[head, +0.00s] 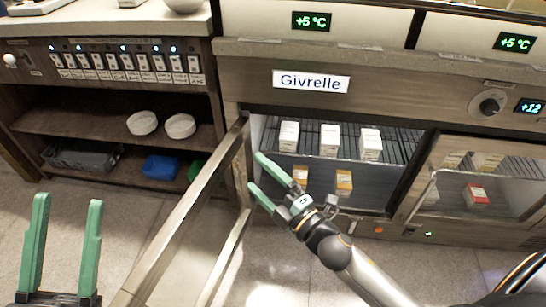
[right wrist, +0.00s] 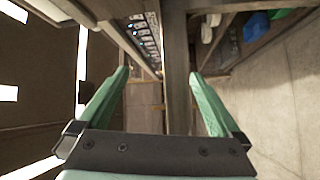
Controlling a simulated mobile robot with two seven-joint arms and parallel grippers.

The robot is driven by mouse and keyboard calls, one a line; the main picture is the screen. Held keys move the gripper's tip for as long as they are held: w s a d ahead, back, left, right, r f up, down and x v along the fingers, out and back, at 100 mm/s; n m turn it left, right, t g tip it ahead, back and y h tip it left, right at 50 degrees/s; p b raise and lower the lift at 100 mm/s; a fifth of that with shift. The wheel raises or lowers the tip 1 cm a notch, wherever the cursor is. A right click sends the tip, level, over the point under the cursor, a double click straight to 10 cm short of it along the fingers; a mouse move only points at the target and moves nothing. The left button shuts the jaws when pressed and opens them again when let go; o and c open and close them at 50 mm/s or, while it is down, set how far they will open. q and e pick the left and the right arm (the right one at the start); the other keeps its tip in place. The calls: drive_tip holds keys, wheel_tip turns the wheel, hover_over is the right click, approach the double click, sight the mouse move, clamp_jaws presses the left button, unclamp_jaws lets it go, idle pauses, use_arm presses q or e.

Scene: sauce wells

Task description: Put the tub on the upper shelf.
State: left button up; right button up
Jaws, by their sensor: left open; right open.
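No single thing stands out as the tub. In the head view, white-topped containers (head: 329,140) stand in a row on the upper wire shelf (head: 398,150) of the open fridge bay. Two orange-and-white containers (head: 343,183) stand lower down in the same bay. My right gripper (head: 257,172) is open and empty at the left side of the bay opening, close to the swung-out door (head: 185,215). In the right wrist view, a dark upright (right wrist: 177,90) shows between its spread fingers; contact cannot be told. My left gripper (head: 70,199) is open and empty over the floor, lower left.
The door juts toward me between my two grippers. A closed right bay holds a red-and-white box (head: 476,195). The left cabinet has white bowls (head: 142,123), a grey crate (head: 85,160) and a blue bin (head: 161,167). The floor before it is clear.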

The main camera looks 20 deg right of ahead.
drive_tip(key=s+a+r+m+t+y, duration=0.1)
drive_tip(key=s+a+r+m+y, duration=0.1)
drive_tip(key=s+r, duration=0.5)
drive_tip(key=s+a+r+m+t+y, duration=0.1)
drive_tip(key=s+r+m+y, duration=0.3)
drive_tip(key=r, duration=1)
drive_tip(key=s+t+y, duration=0.1)
drive_tip(key=s+y, duration=0.1)
drive_tip(key=s, duration=0.2)
drive_tip(key=shift+a+r+m+y, duration=0.15)
drive_tip(key=shift+a+m+y, duration=0.25)
